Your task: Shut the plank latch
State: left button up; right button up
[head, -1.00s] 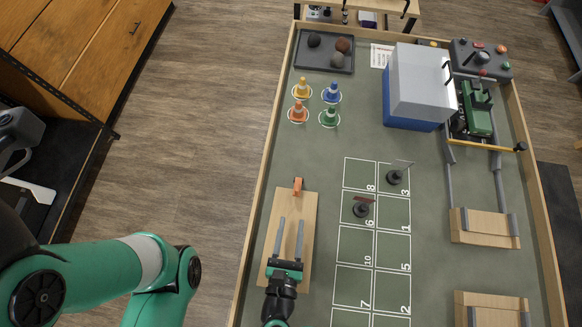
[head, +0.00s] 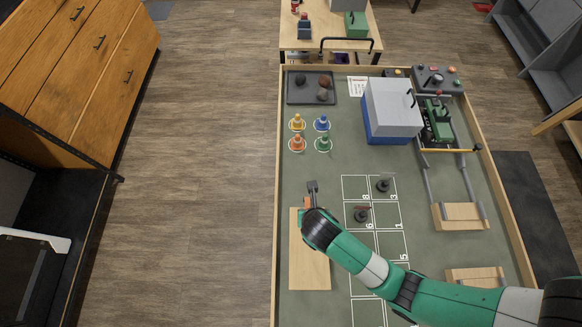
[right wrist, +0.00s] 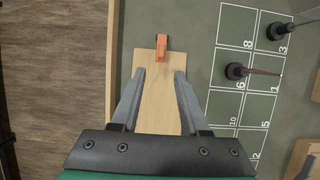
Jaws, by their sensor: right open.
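The pale wooden plank (head: 309,265) lies on the left side of the mat. The orange latch (head: 307,202) sits at its far end, partly covered by my right gripper in the head view. In the right wrist view, the latch (right wrist: 162,47) points lengthwise along the plank (right wrist: 158,100) and sticks out past its end. My right gripper (head: 312,186) is over the far part of the plank. In the right wrist view its fingers (right wrist: 160,80) are apart and empty, with the latch ahead of them. My left gripper is out of view.
Small cones (head: 323,143) and a dark tray of stones (head: 311,87) stand farther back. Signs on dark bases (head: 383,185) stand on the numbered grid right of the plank. A blue and grey box (head: 391,110) and green crawler (head: 437,120) are at the back right.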

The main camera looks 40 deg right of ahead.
aim_at(308, 207)
jog(key=b+x, duration=0.2)
jog(key=x, duration=1)
jog(key=shift+b, duration=0.3)
jog(key=shift+s, duration=0.1)
jog(key=shift+c, duration=0.3)
grip_shut()
